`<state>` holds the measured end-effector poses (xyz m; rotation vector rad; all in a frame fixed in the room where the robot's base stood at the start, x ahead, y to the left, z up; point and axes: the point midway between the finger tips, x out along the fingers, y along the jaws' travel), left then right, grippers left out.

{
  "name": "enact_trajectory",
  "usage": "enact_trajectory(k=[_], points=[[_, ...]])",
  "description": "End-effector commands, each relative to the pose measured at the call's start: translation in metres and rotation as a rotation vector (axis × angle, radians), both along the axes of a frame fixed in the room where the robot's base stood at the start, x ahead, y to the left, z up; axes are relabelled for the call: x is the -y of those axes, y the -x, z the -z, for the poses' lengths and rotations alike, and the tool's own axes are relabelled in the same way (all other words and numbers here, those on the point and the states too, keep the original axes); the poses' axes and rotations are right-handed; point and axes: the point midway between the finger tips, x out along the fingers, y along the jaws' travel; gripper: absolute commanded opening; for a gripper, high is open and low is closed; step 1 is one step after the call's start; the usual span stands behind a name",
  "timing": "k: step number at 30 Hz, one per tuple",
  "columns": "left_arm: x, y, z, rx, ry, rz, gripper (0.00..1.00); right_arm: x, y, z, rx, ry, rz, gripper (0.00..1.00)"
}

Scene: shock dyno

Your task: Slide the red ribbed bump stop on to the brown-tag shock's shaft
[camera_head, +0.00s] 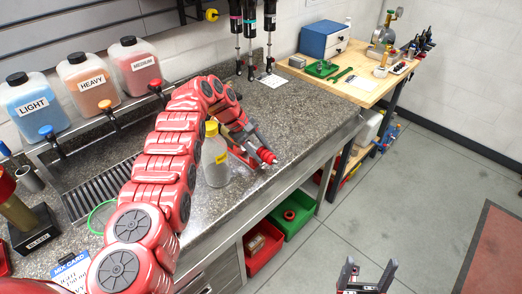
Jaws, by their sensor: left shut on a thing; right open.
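My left gripper (257,151) is shut on the red ribbed bump stop (267,156) and holds it out above the counter, near its front edge. Three dark shocks hang shaft-down at the back wall: one with a pink band (235,20), one with a teal band (250,22) and a right-hand one (270,18) whose tag colour is hard to make out. The bump stop is well apart from all three shafts. My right gripper (366,277) is open and empty at the bottom, over the floor.
A bottle with a yellow cap (212,128) stands beside my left arm. LIGHT (36,108), HEAVY and MEDIUM jugs stand at left. A white card (274,80) lies under the shocks. The counter (310,105) to the right is clear. A wooden bench (367,92) stands beyond.

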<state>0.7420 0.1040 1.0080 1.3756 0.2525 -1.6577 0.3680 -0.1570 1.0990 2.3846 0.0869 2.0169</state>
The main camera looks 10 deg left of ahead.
Motion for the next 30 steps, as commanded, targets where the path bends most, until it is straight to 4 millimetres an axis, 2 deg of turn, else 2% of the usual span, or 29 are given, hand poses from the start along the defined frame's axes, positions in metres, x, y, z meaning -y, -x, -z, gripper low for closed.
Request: enact_trajectory(k=[5, 6, 11, 23, 26, 30], points=[[0.0, 0.0, 0.001, -0.001, -0.001, -0.001, 0.0, 0.0, 0.0, 0.0, 0.0, 0.0, 0.0, 0.82], [0.0, 0.0, 0.001, -0.001, -0.001, -0.001, 0.54, 0.0, 0.0, 0.0, 0.0, 0.0, 0.0, 0.82], [0.0, 0.0, 0.001, -0.001, -0.001, -0.001, 0.82, 0.0, 0.0, 0.0, 0.0, 0.0, 0.0, 0.82], [-0.001, 0.0, 0.0, -0.001, -0.001, -0.002, 0.82, 0.0, 0.0, 0.0, 0.0, 0.0, 0.0, 0.82], [-0.004, 0.0, -0.005, 0.001, -0.002, -0.003, 0.82, 0.0, 0.0, 0.0, 0.0, 0.0, 0.0, 0.82], [-0.013, -0.001, -0.021, 0.004, -0.002, -0.003, 0.82, 0.0, 0.0, -0.002, 0.0, 0.0, 0.0, 0.82]])
